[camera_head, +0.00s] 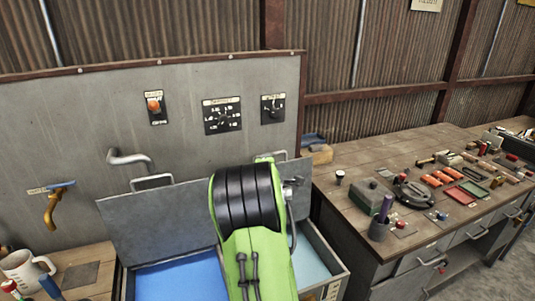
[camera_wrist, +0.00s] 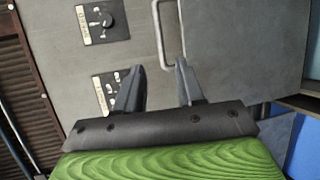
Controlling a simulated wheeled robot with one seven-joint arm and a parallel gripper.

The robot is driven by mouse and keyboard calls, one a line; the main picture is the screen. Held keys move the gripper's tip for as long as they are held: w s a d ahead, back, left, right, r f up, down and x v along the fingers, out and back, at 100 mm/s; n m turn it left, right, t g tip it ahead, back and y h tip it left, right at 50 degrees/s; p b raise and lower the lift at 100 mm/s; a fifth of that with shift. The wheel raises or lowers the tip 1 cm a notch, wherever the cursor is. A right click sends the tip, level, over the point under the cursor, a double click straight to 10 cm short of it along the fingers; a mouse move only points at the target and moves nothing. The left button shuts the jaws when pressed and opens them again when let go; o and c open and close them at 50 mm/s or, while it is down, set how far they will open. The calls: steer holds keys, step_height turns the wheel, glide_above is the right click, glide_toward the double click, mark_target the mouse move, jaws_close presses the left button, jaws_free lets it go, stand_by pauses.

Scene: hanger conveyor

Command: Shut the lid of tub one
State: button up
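Two grey metal tubs stand side by side in the head view, one with a bright blue inside (camera_head: 183,278) and one with a pale blue inside (camera_head: 312,262). Both lids stand raised at the back: the left lid (camera_head: 150,222) with its handle (camera_head: 152,181), and the right lid (camera_head: 301,172), mostly hidden behind my arm. I cannot read which is tub one. In the wrist view my gripper (camera_wrist: 160,64) is open and empty, its fingers apart, near a lid handle (camera_wrist: 157,35) on a grey lid (camera_wrist: 235,50). The handle is not visibly held.
A white mug (camera_head: 22,270) stands at left. A wooden workbench (camera_head: 355,155) with many small tools is at right.

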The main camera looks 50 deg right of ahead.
steer(key=p+x, duration=0.1)
steer(key=x, duration=0.5)
steer(key=p+x, duration=0.1)
steer(key=x, duration=0.6)
steer(key=shift+s+d+p, duration=0.2)
steer(key=shift+d+p, duration=0.15)
steer(key=shift+p, duration=0.05)
steer(key=shift+a, duration=0.1)
jaws_close()
steer(key=shift+f, duration=0.1)
